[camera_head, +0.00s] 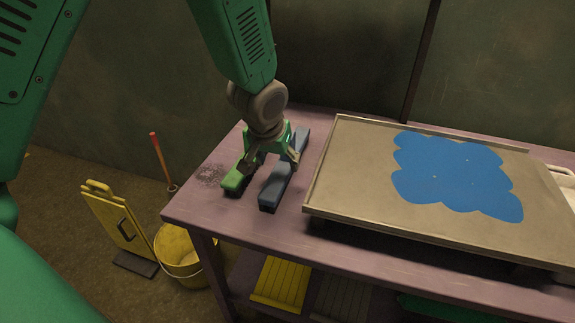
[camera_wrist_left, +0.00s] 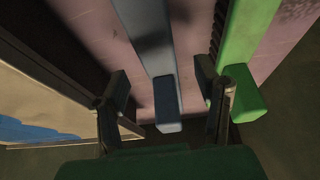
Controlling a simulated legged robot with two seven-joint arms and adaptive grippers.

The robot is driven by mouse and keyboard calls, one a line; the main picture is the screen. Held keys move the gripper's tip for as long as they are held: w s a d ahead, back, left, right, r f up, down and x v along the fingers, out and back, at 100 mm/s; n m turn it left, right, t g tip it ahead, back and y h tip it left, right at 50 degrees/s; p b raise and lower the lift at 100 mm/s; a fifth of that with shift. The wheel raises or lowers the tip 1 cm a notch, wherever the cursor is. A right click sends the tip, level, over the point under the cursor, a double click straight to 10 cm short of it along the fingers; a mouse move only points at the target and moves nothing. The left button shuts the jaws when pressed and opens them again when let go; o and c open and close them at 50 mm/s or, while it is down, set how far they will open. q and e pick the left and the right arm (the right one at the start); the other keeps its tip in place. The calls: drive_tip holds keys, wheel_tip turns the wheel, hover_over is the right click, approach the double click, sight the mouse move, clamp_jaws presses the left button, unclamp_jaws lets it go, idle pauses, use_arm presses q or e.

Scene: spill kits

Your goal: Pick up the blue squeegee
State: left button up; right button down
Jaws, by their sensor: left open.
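The blue squeegee (camera_head: 274,188) lies on the purple table, left of the grey tray. It is a long, dark blue bar, partly hidden by my left gripper. My left gripper (camera_head: 270,160) is over it, pointing down, open and empty. In the left wrist view the blue squeegee (camera_wrist_left: 166,98) passes between the two spread fingers (camera_wrist_left: 170,98), with a gap on each side. How far the fingertips are above the table is hard to tell. My right gripper is not in view.
A green bar (camera_head: 236,180) lies close on the left of the blue squeegee, just outside one finger. The grey tray (camera_head: 330,165) with a blue spill stands to the right. A yellow bucket (camera_head: 180,256) and yellow sign (camera_head: 112,222) are on the floor at left.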

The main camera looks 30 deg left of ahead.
sight(282, 170)
use_arm(q)
drive_tip(key=shift+w+d+f, duration=0.2)
drive_tip(key=shift+d+f, duration=0.1)
drive_tip(key=shift+f, duration=0.3)
drive_tip(key=x, duration=0.1)
drive_tip(key=b+x, duration=0.1)
drive_tip(key=x, duration=0.1)
drive_tip(key=b+x, duration=0.1)
drive_tip(key=x, duration=0.1)
drive_tip(key=shift+a, duration=0.45)
drive_tip(key=shift+r, duration=0.1)
drive_tip(key=shift+c, duration=0.8)
drive_tip(key=shift+d+r, duration=0.1)
drive_tip(key=shift+d, duration=0.25)
clamp_jaws()
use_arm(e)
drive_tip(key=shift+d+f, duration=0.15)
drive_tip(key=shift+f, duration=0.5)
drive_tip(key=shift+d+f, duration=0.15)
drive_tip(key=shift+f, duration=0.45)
